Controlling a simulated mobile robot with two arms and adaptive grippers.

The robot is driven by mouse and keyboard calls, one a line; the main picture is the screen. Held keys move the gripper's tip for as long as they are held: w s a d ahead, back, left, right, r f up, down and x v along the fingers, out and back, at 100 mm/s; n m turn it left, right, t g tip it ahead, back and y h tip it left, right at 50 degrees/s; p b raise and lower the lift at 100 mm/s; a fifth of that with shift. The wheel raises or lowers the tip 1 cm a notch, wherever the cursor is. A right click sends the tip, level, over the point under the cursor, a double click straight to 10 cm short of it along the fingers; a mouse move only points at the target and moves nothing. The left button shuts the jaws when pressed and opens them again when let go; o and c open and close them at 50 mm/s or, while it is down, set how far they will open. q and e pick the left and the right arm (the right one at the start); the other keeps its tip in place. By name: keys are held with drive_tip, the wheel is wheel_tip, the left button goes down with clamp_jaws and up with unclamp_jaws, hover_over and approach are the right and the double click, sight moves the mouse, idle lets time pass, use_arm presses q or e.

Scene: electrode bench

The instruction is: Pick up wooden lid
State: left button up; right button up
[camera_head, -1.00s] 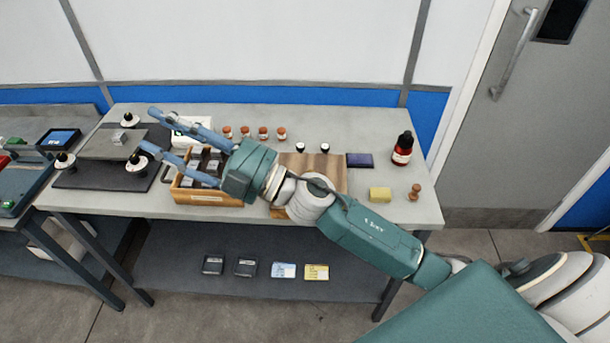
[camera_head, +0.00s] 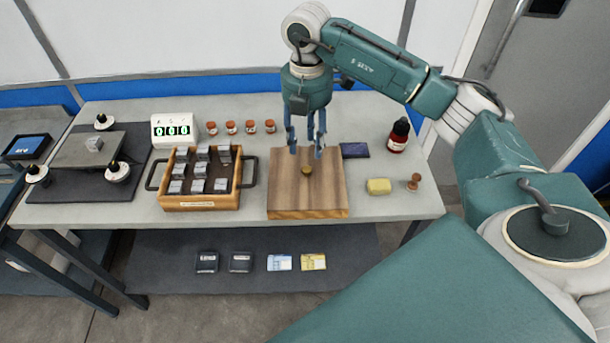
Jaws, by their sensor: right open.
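The wooden lid (camera_head: 285,188) is a brown, square slab with a small brass knob (camera_head: 307,170) at its middle. It lies at the front of the bench, right of the wooden tray. My right gripper (camera_head: 305,151) points down with its blue fingers apart. It is over the back part of the lid in the picture, behind the knob, with nothing between the fingers. I cannot tell how high the fingertips are above the lid. My left gripper is not in view.
Left of the lid stands a handled wooden tray (camera_head: 201,202) with several metal blocks. A yellow sponge (camera_head: 378,186), a wooden stamp-like piece (camera_head: 413,182), a dark flat box (camera_head: 354,150) and a red-black bottle (camera_head: 398,135) are to the right. Several small jars (camera_head: 231,127) stand behind.

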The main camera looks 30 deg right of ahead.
sight(306, 168)
wheel_tip(306, 168, down, 3)
drive_tip(key=shift+f+p, duration=0.1)
drive_tip(key=shift+p, duration=0.2)
wheel_tip(306, 168, down, 4)
drive_tip(key=shift+f+p, duration=0.1)
drive_tip(key=shift+p, duration=1.1)
drive_tip(key=shift+f, duration=0.6)
clamp_jaws()
